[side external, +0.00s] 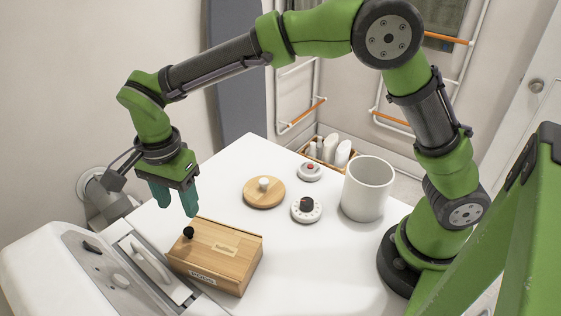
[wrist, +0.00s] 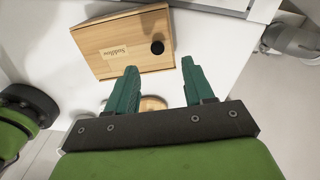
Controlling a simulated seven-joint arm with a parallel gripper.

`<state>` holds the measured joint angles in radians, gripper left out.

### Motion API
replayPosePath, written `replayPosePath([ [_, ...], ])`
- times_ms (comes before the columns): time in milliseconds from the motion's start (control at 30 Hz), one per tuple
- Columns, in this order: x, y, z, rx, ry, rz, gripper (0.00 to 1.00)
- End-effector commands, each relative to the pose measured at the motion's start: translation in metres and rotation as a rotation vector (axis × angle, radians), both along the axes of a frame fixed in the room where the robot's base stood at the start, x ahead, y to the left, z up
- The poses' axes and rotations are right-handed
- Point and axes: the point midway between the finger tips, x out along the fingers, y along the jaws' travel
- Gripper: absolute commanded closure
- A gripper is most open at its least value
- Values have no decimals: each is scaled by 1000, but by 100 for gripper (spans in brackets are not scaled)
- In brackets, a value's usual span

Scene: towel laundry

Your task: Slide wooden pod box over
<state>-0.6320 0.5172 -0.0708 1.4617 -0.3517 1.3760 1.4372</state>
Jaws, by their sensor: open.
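The wooden pod box (side external: 222,262) sits on the white tabletop near its front left edge. It has a slanted lid, a black knob (side external: 188,232) at one corner and a label on its front. It also shows at the top of the wrist view (wrist: 122,42), with the knob toward its right side. My gripper (side external: 174,205) hangs above and behind the box on the knob side. Its teal fingers (wrist: 160,82) are open and empty, pointing toward the box without visible contact.
A white machine with a handle (side external: 148,258) stands left of the box. A round wooden lid (side external: 264,193), two white dials (side external: 306,209) (side external: 309,172) and a white canister (side external: 367,188) stand behind and right. A basket of bottles (side external: 330,152) is at the back. Tabletop right of the box is clear.

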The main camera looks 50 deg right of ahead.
Motion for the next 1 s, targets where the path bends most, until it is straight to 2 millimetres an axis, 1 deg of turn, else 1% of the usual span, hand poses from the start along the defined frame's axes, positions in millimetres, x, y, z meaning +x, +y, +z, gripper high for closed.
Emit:
replayPosePath([
  [33,-1,-1,-11,-3,4,-1,48],
  [200,0,-1,-41,-2,3,-2,48],
  [400,0,0,-63,-2,2,-1,48],
  [567,0,0,-68,0,0,-1,48],
  [800,0,0,-68,0,0,-1,48],
  [833,0,0,-68,0,0,-1,49],
  [867,0,0,-68,0,0,-1,54],
  [1000,0,0,-68,0,0,-1,75],
])
